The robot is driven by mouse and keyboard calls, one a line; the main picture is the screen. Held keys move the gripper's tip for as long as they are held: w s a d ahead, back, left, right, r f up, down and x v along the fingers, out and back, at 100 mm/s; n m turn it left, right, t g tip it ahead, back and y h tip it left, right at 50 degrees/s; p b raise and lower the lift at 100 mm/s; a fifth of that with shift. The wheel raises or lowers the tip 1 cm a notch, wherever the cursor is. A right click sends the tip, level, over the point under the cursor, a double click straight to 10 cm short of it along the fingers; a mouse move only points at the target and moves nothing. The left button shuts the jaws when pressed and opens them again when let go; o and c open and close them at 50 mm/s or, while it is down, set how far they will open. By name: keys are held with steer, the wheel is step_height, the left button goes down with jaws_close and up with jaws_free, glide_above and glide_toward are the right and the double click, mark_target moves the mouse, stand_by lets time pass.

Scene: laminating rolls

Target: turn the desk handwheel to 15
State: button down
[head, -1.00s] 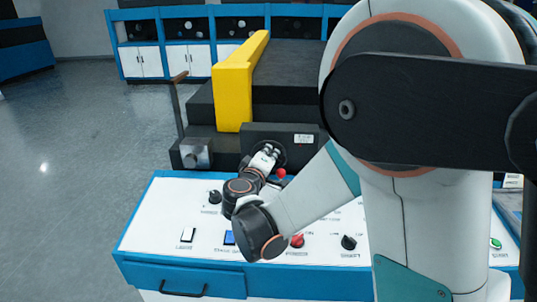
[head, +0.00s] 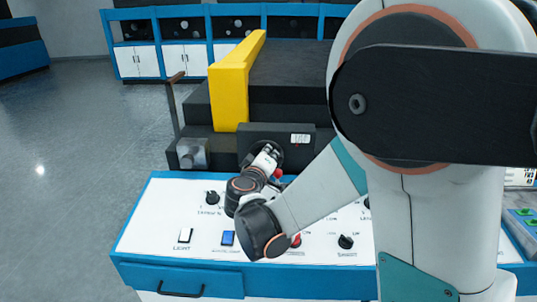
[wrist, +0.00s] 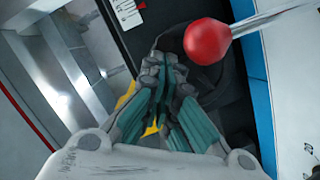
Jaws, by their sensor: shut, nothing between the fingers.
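In the head view, the desk handwheel appears to be the dark round part (head: 284,158) on the front of the black housing behind the desk, mostly covered by my gripper. A small white display (head: 300,139) sits on that housing; its digits are too small to read surely. My gripper (head: 270,150) is at the dark round part. In the wrist view, my gripper (wrist: 160,75) has its fingers together and empty, in front of a dark round shape (wrist: 228,80). A red ball knob (wrist: 208,41) on a metal rod is just right of the fingertips. I cannot tell whether they touch.
The white desk top (head: 150,232) carries a black knob (head: 212,198), a blue switch (head: 228,238), another black knob (head: 346,242) and a partly hidden red knob (head: 296,241). A yellow guard (head: 229,95) and a crank lever (head: 174,105) stand behind. Open floor lies left.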

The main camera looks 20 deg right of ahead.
steer(key=shift+d, duration=0.1)
steer(key=shift+s+d+f+m+y, duration=0.2)
steer(key=shift+d+m+y, duration=0.15)
steer(key=shift+m, duration=0.5)
steer(key=shift+s+d+f+m+y, duration=0.1)
steer(key=shift+d+f+m+y, duration=0.15)
steer(key=shift+m, duration=0.6)
steer(key=shift+w+r, duration=0.1)
